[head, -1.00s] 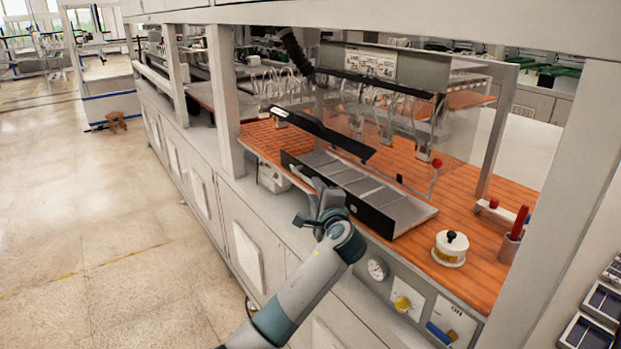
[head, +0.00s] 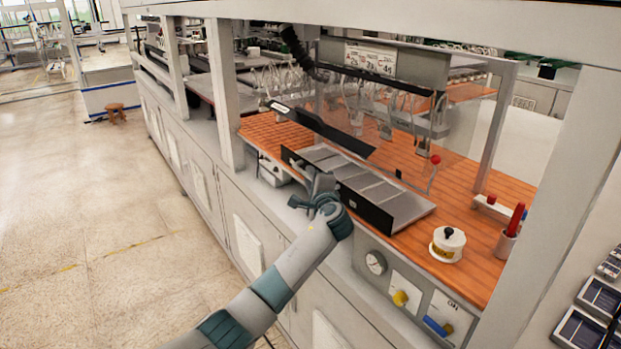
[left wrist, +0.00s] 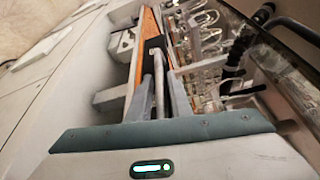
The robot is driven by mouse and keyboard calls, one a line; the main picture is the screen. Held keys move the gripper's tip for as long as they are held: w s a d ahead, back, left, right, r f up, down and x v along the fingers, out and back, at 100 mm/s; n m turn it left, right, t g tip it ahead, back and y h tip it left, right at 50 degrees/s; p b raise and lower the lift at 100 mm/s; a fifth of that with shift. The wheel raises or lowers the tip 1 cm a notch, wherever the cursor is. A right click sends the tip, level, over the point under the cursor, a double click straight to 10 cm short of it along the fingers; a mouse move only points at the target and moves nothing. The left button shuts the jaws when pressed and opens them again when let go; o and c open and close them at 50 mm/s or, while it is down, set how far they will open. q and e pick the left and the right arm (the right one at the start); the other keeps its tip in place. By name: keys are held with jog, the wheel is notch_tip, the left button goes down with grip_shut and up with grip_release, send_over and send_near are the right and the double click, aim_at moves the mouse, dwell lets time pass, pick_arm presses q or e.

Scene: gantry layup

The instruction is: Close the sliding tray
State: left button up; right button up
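The sliding tray (head: 405,200) is a long, shallow grey tray with several sections and a black front panel (head: 365,208). It lies along the front edge of the orange slatted worktop in the head view, below a slanted black cover (head: 325,130). My left gripper (head: 318,184) is at the tray's front side, near its left part, and hides some of the panel. Whether it touches the tray is unclear. In the left wrist view its grey fingers (left wrist: 160,95) have a pale bar between or beyond them, and their gap cannot be judged. My right gripper is not in view.
A red cup with rods (head: 510,236) is farther right. A gauge (head: 376,262) and knobs sit on the cabinet front below.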

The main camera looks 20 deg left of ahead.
pick_arm(q)
grip_shut()
jog(key=w+d+b, duration=0.2)
jog(key=b, duration=0.1)
jog(key=shift+w+f, duration=0.15)
jog(key=shift+w, duration=0.15)
jog(key=shift+w+d+b, duration=0.3)
jog(key=shift+w+b, duration=0.05)
jog(key=shift+b, duration=0.05)
jog(key=shift+s+a+r, duration=0.1)
jog(key=shift+r, duration=0.1)
jog(key=shift+o, duration=2)
grip_release()
